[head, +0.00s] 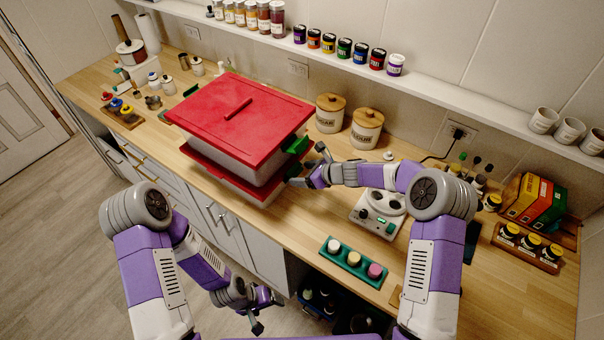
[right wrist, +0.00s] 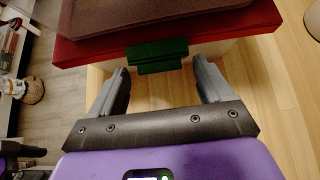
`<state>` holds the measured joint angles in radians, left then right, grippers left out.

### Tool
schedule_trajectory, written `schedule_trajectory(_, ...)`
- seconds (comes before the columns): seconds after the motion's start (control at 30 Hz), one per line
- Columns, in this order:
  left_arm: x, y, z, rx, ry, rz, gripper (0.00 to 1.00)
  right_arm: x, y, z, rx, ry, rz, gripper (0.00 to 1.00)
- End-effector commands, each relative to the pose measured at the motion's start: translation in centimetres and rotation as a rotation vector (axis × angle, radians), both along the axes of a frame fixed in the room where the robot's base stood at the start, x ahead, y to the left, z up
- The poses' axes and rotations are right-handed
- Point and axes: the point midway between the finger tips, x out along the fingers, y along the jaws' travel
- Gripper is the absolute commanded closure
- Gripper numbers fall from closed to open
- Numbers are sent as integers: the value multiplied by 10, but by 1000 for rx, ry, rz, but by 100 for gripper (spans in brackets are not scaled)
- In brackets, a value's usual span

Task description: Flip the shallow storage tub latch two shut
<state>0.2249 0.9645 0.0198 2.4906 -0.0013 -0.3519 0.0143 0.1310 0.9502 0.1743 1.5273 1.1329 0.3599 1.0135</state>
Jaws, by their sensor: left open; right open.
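Two tubs with red lids are stacked on the counter: an upper tub (head: 240,105) and a shallower lower tub (head: 240,184). A green latch (head: 297,145) sticks out from the upper tub's right side. The lower tub's green latch (head: 293,171) is partly hidden by my right gripper (head: 308,166). In the right wrist view this latch (right wrist: 157,56) sits at the lid's edge, ahead of and between my open, empty fingers (right wrist: 161,70). I cannot tell its exact angle or any contact. My left gripper (head: 268,312) is open and empty, low in front of the cabinets.
Two canisters (head: 330,113) stand behind the tubs. A white scale-like device (head: 378,213) and a green tray of jars (head: 350,262) lie right of them. Spice jars line the wall shelf (head: 440,88). Bare counter (head: 305,220) lies right of the lower tub.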

Motion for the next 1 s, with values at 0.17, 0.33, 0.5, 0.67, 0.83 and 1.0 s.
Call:
schedule_trajectory(0.17,0,0,-2,0,0,0,21,-14,-20,17,-2,-1,-2,21)
schedule_trajectory(0.33,0,0,-3,0,0,0,21,-25,-36,30,-2,0,-2,21)
schedule_trajectory(0.5,0,0,-3,0,0,0,21,-31,-43,36,-2,1,0,21)
schedule_trajectory(0.67,0,0,-3,0,0,0,21,-32,-43,37,-1,2,1,21)
schedule_trajectory(0.83,0,0,-5,0,0,0,21,-32,-44,36,1,1,0,33)
schedule_trajectory(1.0,0,0,-32,0,0,0,21,-39,-61,23,39,-15,-2,59)
